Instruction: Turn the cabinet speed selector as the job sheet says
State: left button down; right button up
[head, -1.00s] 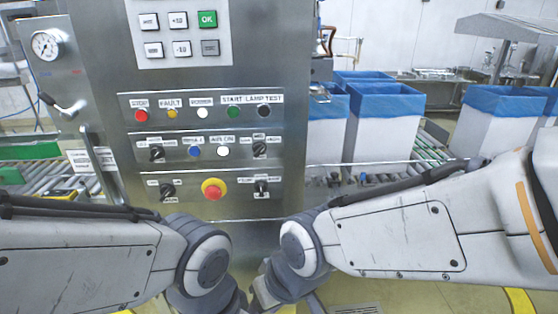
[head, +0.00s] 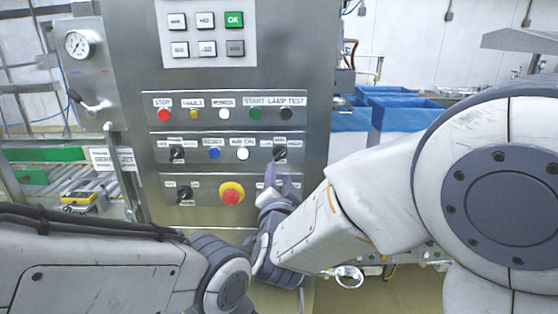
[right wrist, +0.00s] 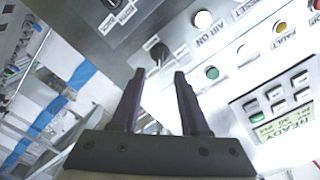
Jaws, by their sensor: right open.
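A steel control cabinet (head: 235,75) fills the middle of the head view. Its middle row has a black selector at the left (head: 177,153) and one at the right (head: 280,153). Its lower row has a black selector (head: 185,193) at the left; a lower right one is hidden behind my gripper in the head view. Which is the speed selector I cannot tell; the labels are too small. My right gripper (head: 277,185) is open and empty, just below the middle-row right selector. In the right wrist view, that selector (right wrist: 158,52) lies beyond and between the open fingertips (right wrist: 158,78). My left gripper is not in view.
A red stop button (head: 231,194) on a yellow ring sits beside my right gripper. Buttons and lamps line the upper row (head: 225,114). A keypad (head: 206,33) is above. A lever (head: 92,104) and a gauge (head: 79,44) are at the left. Blue-lined boxes (head: 401,118) stand behind on the right.

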aim_at(279, 158)
jog(key=w+p, duration=0.2)
jog(key=w, duration=0.5)
jog(key=shift+w, duration=0.55)
grip_shut()
